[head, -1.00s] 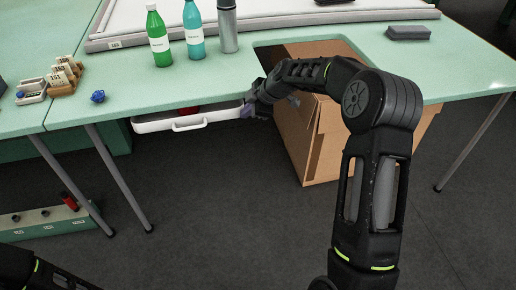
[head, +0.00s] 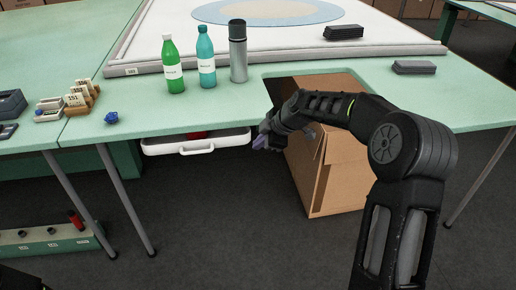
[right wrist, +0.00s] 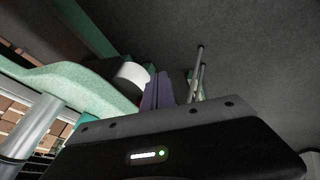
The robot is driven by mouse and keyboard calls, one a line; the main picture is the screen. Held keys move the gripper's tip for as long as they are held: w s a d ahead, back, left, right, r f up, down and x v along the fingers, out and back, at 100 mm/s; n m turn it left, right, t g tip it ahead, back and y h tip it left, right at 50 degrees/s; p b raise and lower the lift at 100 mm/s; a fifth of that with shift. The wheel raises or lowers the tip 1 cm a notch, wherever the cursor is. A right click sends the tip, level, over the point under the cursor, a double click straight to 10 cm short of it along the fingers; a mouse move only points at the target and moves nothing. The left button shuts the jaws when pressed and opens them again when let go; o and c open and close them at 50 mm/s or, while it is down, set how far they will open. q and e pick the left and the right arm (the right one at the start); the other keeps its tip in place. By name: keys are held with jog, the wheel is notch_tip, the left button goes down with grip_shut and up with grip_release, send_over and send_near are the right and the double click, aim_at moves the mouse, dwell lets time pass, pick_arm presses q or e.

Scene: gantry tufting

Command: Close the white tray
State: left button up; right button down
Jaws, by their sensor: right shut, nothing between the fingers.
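The white tray (head: 225,141) hangs under the front edge of the green table and sticks out a little, with a handle on its front. Something red (head: 196,134) shows inside it, mostly hidden by the tabletop. My right gripper (head: 261,142) is shut and empty, just right of the tray's right end and a little lower than the tabletop. In the right wrist view, the purple fingers (right wrist: 155,91) are together, and a white piece that looks like the tray (right wrist: 131,74) shows beside them. I cannot tell whether they touch. My left gripper is out of view.
A cardboard box (head: 330,165) stands on the floor right behind my right gripper. A green bottle (head: 172,66), a teal bottle (head: 206,62) and a grey flask (head: 238,52) stand on the table above the tray. The floor before the tray is clear.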

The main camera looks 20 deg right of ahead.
jog(key=v, duration=0.6)
jog(key=shift+s+r, duration=0.25)
jog(key=shift+r, duration=0.05)
